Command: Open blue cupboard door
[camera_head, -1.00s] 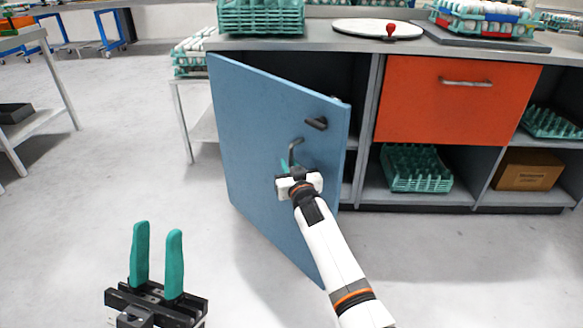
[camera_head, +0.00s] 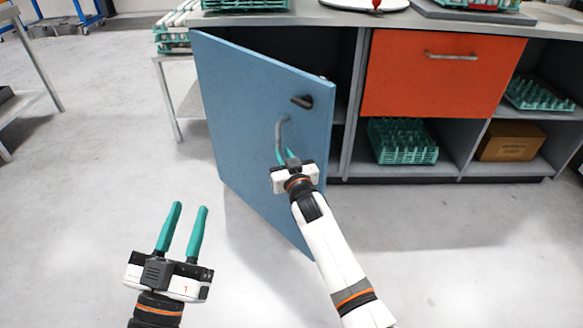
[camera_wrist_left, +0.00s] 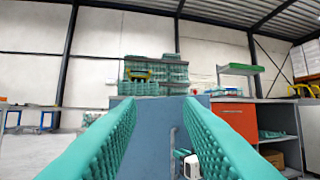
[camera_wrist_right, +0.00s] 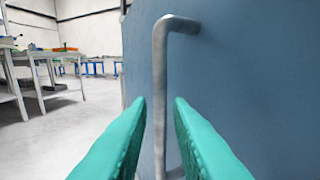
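The blue cupboard door (camera_head: 235,100) stands ajar, with its right edge swung out from the dark cupboard opening. Its grey bar handle (camera_head: 280,135) also shows upright in the right wrist view (camera_wrist_right: 160,70). My right gripper (camera_head: 287,157) is at the lower part of this handle. In the right wrist view its teal fingers (camera_wrist_right: 160,100) stand apart on either side of the bar, with small gaps showing. My left gripper (camera_head: 190,208) is open and empty, in front of the door to the lower left. The door also shows between the fingers in the left wrist view (camera_wrist_left: 150,130).
A black latch knob (camera_head: 302,101) sits above the handle. An orange drawer front (camera_head: 440,75) is right of the opening, with teal egg trays (camera_head: 402,142) and a cardboard box (camera_head: 511,141) below. A side table (camera_head: 170,100) stands left. The floor in front is clear.

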